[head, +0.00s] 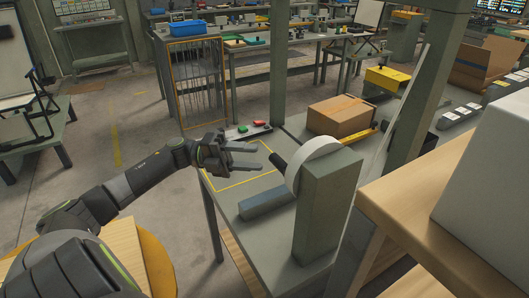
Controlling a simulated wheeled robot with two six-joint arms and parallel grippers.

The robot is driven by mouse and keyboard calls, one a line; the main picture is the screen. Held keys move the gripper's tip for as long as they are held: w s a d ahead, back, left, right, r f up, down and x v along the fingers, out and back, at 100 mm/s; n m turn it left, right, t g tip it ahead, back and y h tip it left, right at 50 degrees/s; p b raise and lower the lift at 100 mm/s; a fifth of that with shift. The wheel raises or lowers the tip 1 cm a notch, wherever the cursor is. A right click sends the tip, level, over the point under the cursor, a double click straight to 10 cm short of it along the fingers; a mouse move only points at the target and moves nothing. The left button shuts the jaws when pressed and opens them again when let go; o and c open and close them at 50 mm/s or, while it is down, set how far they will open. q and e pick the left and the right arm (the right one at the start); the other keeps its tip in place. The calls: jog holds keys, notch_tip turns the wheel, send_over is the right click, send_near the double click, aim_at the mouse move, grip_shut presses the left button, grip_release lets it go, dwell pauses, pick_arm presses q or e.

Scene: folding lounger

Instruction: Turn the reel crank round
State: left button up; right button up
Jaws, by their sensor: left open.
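The reel (316,158) is a pale round drum at the top of a grey-green upright block (327,212) on the workbench. Its crank shows as a short dark handle (278,162) on the drum's left side. The rest of the crank is hidden behind the drum. My left gripper (261,157) comes in from the left with its two fingers apart and pointing right at the handle. The fingertips are just left of the handle, and a small gap seems to lie between them. My right gripper is not in view.
The workbench (236,196) has a yellow-outlined area under my gripper. A blue-grey bar (266,199) lies before the reel. A cardboard box (341,115) and a small tray with red and green pieces (248,131) stand behind. A grey post (423,105) rises at the right.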

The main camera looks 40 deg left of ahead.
pick_arm(q)
jog(key=shift+p+x, duration=0.35)
jog(key=shift+x, duration=1.7)
jog(key=shift+c, duration=0.4)
grip_shut()
